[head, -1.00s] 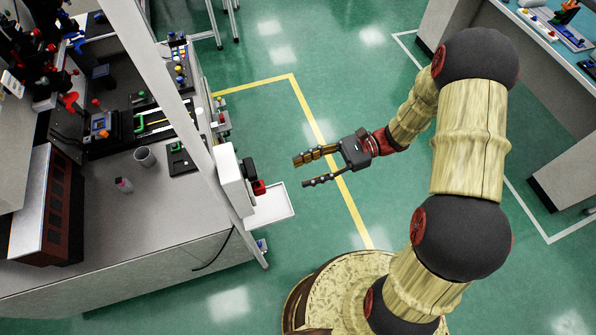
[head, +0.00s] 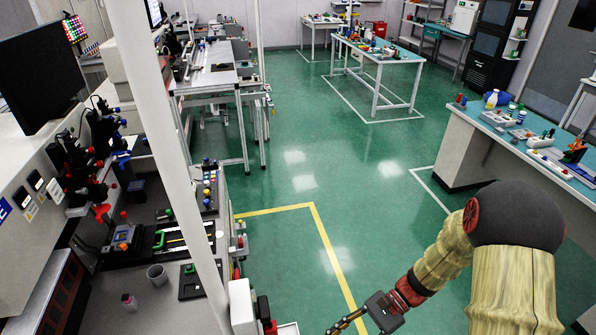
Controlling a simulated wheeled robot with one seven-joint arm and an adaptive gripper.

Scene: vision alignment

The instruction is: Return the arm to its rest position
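My gripper (head: 345,325) is at the bottom edge of the head view, at the end of my arm, over the green floor (head: 290,260). Only its dark body and part of one finger show; the other fingertip is cut off by the frame. Nothing is seen held in the visible part. My arm comes in from the bottom right, bent at a dark round joint, and hangs clear of the benches.
A teal-topped bench (head: 535,150) is at right. The floor between is free, marked by a yellow line (head: 330,250).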

